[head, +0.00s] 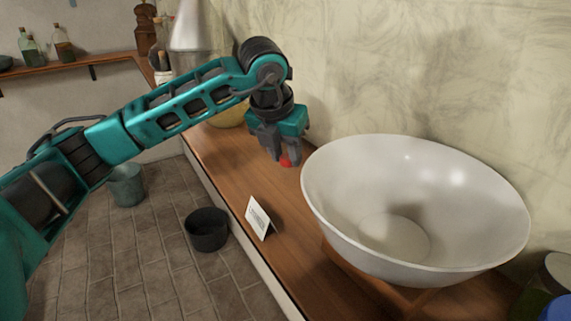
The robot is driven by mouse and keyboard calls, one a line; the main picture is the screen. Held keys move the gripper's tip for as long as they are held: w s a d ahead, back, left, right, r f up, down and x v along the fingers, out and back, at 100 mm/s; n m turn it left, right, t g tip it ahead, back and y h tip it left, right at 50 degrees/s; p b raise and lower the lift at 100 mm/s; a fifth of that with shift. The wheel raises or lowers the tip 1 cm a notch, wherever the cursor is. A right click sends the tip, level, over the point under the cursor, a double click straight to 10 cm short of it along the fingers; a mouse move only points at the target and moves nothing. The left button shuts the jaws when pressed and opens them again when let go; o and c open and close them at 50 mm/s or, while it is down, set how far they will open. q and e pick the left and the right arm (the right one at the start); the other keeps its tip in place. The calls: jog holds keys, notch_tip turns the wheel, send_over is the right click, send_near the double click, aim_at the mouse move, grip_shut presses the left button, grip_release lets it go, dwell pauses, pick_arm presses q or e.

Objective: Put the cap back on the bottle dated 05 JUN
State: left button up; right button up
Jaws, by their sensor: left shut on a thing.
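My left gripper (283,157) points down over the wooden counter, left of the large white bowl. It is shut on a small red thing (286,162), which looks like a cap and shows at the fingertips. The fingers hide part of it, and I cannot tell whether it touches the counter. No bottle with a readable 05 JUN date shows. Several small bottles (62,42) stand on the far shelf at the upper left, too small to read. My right gripper is not in view.
The white bowl (340,172) fills the counter's right side. A white card (258,217) with unreadable print stands near the front edge of the counter (222,152). A yellowish bowl (230,117) is behind my arm. A black bucket (207,232) and a grey bucket (126,188) stand below.

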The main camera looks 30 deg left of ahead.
aim_at(284, 160)
pick_arm(q)
notch_tip(284, 160, up, 17)
jog(key=shift+f+p, duration=0.15)
jog(key=shift+p, duration=0.2)
jog(key=shift+s+a, duration=0.1)
